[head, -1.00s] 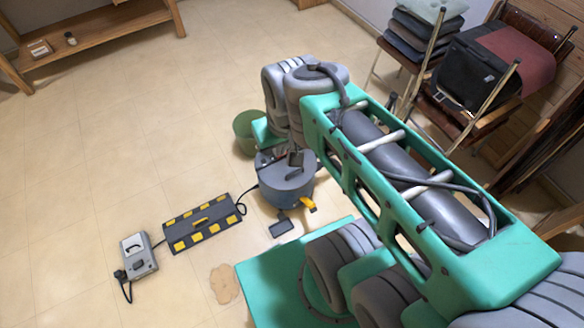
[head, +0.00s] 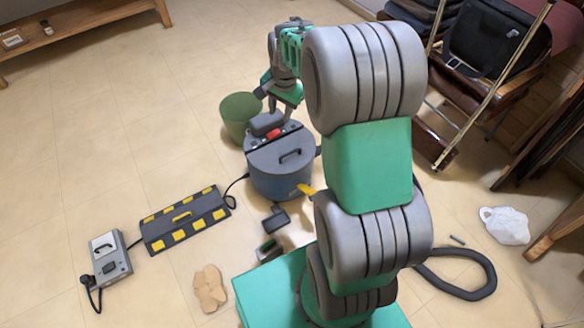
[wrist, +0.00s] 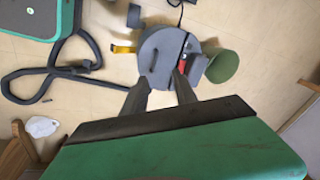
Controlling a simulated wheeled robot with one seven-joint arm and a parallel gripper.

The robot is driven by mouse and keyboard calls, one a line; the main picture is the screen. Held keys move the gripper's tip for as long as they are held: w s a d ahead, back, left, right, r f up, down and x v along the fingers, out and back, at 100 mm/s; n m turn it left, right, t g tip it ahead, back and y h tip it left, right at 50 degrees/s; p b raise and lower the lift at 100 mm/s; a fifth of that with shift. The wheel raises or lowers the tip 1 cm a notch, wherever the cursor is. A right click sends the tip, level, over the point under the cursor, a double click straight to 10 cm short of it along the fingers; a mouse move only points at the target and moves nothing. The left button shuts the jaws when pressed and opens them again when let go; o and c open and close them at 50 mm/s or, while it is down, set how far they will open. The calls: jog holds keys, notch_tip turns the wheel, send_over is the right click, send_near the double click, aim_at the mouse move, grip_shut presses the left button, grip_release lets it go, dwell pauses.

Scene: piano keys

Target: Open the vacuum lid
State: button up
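The vacuum (head: 279,178) is a round blue-grey canister on the floor in the middle of the head view. Its grey lid (head: 268,157) lies on top, with a dark handle and a red part beside a grey block. The lid looks shut. In the wrist view the lid (wrist: 153,60) shows from above, beyond the fingertips. My gripper (wrist: 163,74) is open and empty, its two dark fingers spread and pointing toward the vacuum. In the head view my gripper is small and partly hidden, just behind and above the vacuum.
A green bin (head: 240,117) stands close behind the vacuum. A black-and-yellow panel (head: 185,219) and a grey box (head: 106,262) lie to the left. A black hose (head: 470,290) and a white bag (head: 506,225) lie to the right. Stacked chairs stand at the back right.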

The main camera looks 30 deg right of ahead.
aim_at(292, 152)
jog(key=w+d+f+m+b, duration=0.2)
jog(key=f+b, duration=0.1)
jog(key=f, duration=0.7)
jog(key=w+d+f+m+b, duration=0.1)
jog(key=f+b, duration=0.3)
jog(key=f, duration=0.6)
jog(key=w+d+f+m+b, duration=0.2)
jog(key=w+d+f+b, duration=0.2)
jog(key=f, duration=0.6)
jog(key=shift+d+f+m, duration=0.1)
jog(key=shift+f+m, duration=0.05)
jog(key=shift+m, duration=0.15)
jog(key=shift+c, duration=0.2)
grip_shut()
